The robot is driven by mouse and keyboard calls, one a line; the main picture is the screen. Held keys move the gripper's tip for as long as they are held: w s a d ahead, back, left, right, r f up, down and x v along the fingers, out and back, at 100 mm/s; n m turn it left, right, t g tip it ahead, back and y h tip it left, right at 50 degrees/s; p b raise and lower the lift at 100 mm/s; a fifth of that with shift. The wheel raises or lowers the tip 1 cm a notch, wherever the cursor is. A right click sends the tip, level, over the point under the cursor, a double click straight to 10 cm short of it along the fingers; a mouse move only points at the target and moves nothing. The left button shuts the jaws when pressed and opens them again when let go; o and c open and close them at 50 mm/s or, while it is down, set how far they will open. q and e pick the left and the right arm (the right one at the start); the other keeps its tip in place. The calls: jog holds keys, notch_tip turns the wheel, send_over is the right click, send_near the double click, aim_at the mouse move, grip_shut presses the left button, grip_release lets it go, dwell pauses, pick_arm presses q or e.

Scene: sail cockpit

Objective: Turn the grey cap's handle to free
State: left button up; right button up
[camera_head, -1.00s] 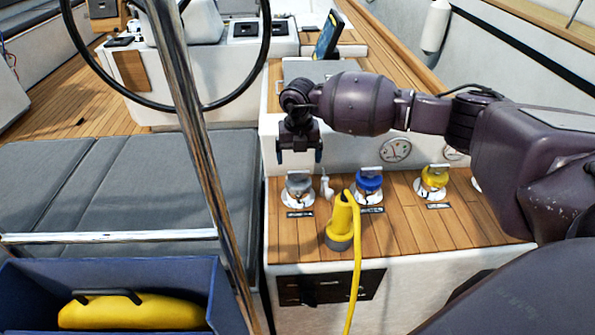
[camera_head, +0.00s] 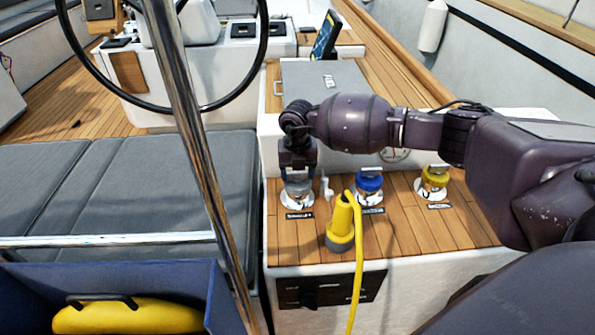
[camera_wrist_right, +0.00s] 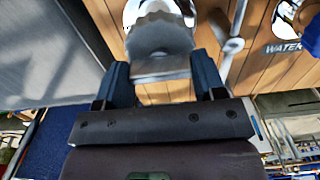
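The grey cap (camera_head: 297,189) sits on a round metal deck fitting at the left of the row on the teak ledge. My right gripper (camera_head: 298,170) points down right over it and hides its top. In the right wrist view the two blue-grey fingers of this gripper (camera_wrist_right: 161,78) are apart. The cap (camera_wrist_right: 158,34) lies just beyond them, and its flat raised handle (camera_wrist_right: 160,68) reaches between the fingers with a gap on each side. My left gripper is not in view.
A blue cap (camera_head: 369,182) and a yellow cap (camera_head: 435,178) stand to the right on the ledge. A small white lever (camera_head: 326,188) is close beside the grey cap. A yellow plug (camera_head: 341,225) with a cable stands in front. A steel pole (camera_head: 190,130) rises at left.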

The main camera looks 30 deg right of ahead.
jog(key=shift+c, duration=1.3)
